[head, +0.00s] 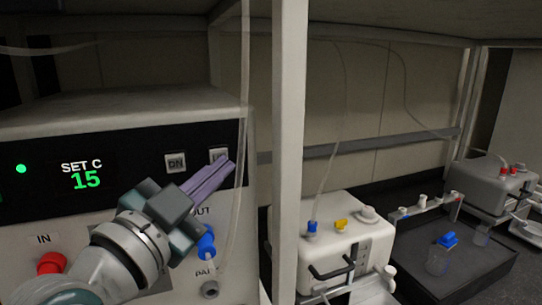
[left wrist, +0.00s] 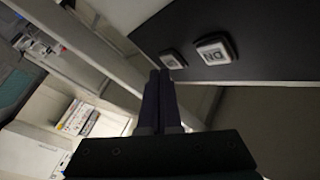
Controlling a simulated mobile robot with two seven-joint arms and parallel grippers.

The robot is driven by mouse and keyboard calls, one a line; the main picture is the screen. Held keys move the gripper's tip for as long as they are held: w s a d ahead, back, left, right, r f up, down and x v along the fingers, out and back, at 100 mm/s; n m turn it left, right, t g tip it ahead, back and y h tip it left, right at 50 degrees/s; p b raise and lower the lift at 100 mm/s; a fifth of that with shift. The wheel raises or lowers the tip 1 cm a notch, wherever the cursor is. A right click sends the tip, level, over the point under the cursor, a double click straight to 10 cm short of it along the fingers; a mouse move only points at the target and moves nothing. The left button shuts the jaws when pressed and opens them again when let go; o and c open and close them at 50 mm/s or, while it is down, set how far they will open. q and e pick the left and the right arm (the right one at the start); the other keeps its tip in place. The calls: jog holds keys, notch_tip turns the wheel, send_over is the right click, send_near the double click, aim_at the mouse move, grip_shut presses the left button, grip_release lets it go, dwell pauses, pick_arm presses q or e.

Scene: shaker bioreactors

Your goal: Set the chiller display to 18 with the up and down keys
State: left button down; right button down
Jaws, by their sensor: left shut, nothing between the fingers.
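The chiller (head: 120,110) stands at the left in the head view. Its black panel has a lit display (head: 86,180) reading SET C 15 in green. The down key (head: 175,162), marked DN, is in plain view, and it also shows in the left wrist view (left wrist: 215,50). The up key (head: 217,154) is to its right, partly hidden by my left gripper (head: 230,164). In the left wrist view the up key (left wrist: 173,60) is just beyond the closed fingertips (left wrist: 160,76). My left gripper is shut and empty. I cannot tell whether it touches the key.
A red port (head: 51,263) and a blue port (head: 206,242) are below the panel. A clear tube (head: 243,120) and a pale post (head: 290,150) stand right of the chiller. A white device (head: 335,235) and a dark tray (head: 455,265) are further right.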

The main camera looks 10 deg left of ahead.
pick_arm(q)
jog(key=shift+w+a, duration=0.2)
jog(key=shift+w, duration=0.15)
jog(key=shift+w+a, duration=0.1)
dwell(0.4)
jog(key=shift+s+d+p, duration=0.35)
jog(key=shift+s+p, duration=0.05)
jog(key=shift+s, duration=0.1)
jog(key=s+d+p, duration=0.3)
jog(key=s, duration=0.2)
jog(key=shift+d, duration=0.2)
